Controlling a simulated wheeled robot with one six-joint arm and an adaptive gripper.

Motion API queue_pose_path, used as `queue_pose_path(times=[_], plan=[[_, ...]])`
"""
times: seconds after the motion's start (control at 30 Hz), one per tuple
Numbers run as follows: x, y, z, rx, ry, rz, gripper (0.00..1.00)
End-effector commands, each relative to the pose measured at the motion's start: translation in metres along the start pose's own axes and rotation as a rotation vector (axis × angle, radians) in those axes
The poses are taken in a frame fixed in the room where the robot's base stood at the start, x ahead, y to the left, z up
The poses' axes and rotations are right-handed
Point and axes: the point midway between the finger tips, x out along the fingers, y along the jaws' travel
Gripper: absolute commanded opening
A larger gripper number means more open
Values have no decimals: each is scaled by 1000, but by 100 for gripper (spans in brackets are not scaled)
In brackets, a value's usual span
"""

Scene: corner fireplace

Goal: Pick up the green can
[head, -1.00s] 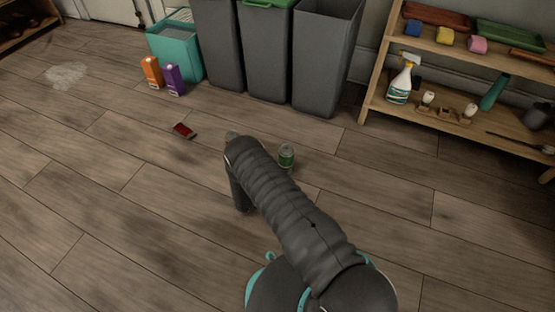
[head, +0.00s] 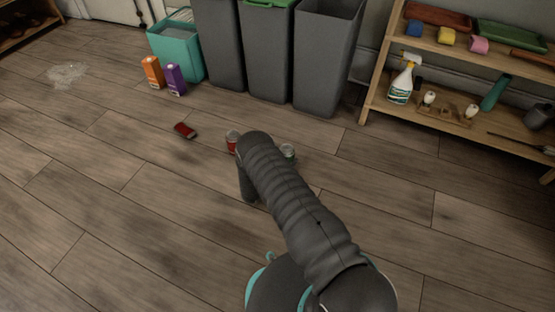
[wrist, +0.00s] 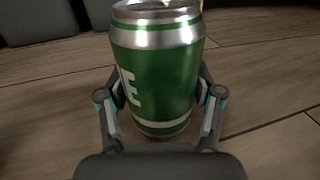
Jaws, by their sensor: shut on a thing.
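The green can (wrist: 155,70) stands upright between the fingers of my gripper (wrist: 160,103) in the wrist view. It has a silver top and white lettering on its side. The fingers are shut on it, one on each side. In the head view only a small part of the green can (head: 288,151) shows past my arm, which hides the rest of it and my gripper. In the wrist view the can's base appears at or close to the wood floor.
A red can (head: 232,142) stands on the floor just left of my arm. A dark red flat object (head: 185,130) lies further left. Tall grey bins (head: 325,60) stand behind, with a wooden shelf (head: 450,110) at right. The near left floor is clear.

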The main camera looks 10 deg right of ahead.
Motion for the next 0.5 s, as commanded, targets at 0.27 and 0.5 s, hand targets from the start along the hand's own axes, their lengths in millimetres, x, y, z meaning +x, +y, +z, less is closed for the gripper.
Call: queue_pose_path(times=[0.27, 0.5], plan=[[1, 0, 7, 0, 0, -1, 50], [1, 0, 44, 1, -1, -2, 50]])
